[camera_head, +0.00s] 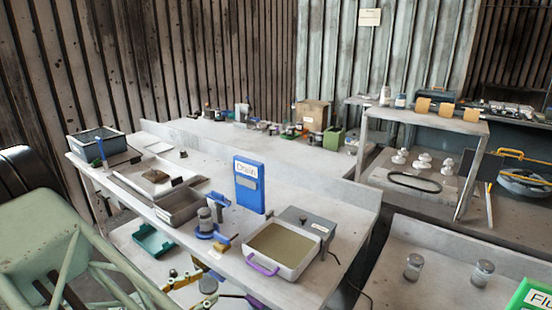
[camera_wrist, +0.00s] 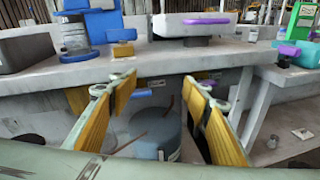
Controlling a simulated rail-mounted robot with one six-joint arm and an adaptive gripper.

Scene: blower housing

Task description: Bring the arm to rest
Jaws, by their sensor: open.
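My gripper (camera_wrist: 158,90) is open in the wrist view, its two yellow-padded fingers spread with nothing between them. It is in front of the workbench (camera_wrist: 150,68), with the fingertips just below the bench top's front edge in the picture. My pale green arm (camera_head: 50,240) fills the lower left of the head view and reaches toward the bench front. The gripper end is small and partly cut off at the bottom of that view. A grey cylindrical container (camera_wrist: 165,125) on the lower level shows beyond the open fingers; touching cannot be seen.
On the bench are a blue clamp-like device (camera_head: 212,225), a tray with a purple handle (camera_head: 260,268), a grey box (camera_head: 305,225) and an upright blue sign (camera_head: 249,185). A teal bin (camera_head: 153,240) sits below. Another table (camera_head: 430,245) stands at right with two small jars.

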